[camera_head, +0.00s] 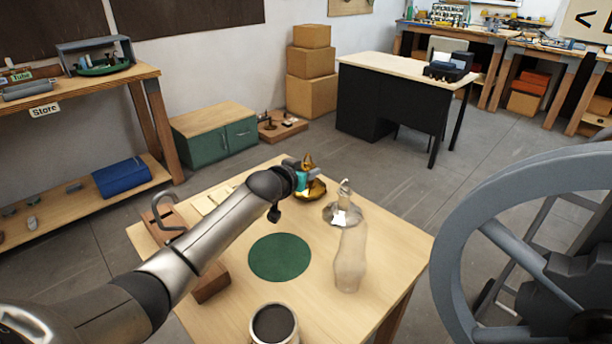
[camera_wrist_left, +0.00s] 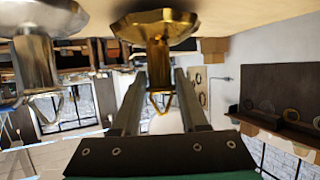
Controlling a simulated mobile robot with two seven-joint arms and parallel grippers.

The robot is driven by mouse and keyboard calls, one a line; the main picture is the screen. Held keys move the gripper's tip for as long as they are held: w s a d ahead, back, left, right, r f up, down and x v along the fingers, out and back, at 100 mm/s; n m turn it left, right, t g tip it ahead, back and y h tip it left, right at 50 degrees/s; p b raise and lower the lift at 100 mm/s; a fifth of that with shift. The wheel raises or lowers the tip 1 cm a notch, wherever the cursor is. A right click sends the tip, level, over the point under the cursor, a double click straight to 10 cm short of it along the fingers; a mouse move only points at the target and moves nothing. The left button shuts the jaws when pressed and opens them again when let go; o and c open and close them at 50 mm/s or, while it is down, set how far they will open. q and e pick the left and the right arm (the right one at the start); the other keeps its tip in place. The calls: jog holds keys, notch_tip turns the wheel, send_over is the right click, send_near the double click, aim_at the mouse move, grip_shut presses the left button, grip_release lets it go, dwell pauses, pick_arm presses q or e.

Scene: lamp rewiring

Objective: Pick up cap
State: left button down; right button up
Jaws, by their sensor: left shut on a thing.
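A brass cap (camera_head: 316,190) with a wide flared base, a narrower stem and a small loop on top is at the far side of the wooden table. My left gripper (camera_head: 303,176) reaches it from the left and is shut on it, partly covering it. In the left wrist view, which looks upside down, the two fingers (camera_wrist_left: 158,78) stand either side of the stem of the brass cap (camera_wrist_left: 155,32). Whether its base touches the table I cannot tell. A similar silver cap (camera_head: 342,214) stands close by; it also shows in the left wrist view (camera_wrist_left: 35,60). My right gripper is not in view.
On the table (camera_head: 380,300) are a clear glass piece (camera_head: 350,260) in front of the silver cap, a round green mat (camera_head: 280,257), a dark-filled cup (camera_head: 274,325) and a wooden block (camera_head: 211,285) partly behind my arm. A large grey wheel (camera_head: 445,250) stands at the right.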

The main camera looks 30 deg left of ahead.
aim_at(306, 168)
pick_arm(q)
notch_tip(306, 168, up, 19)
jog(key=p, duration=0.4)
jog(key=shift+f, duration=0.15)
dwell(0.6)
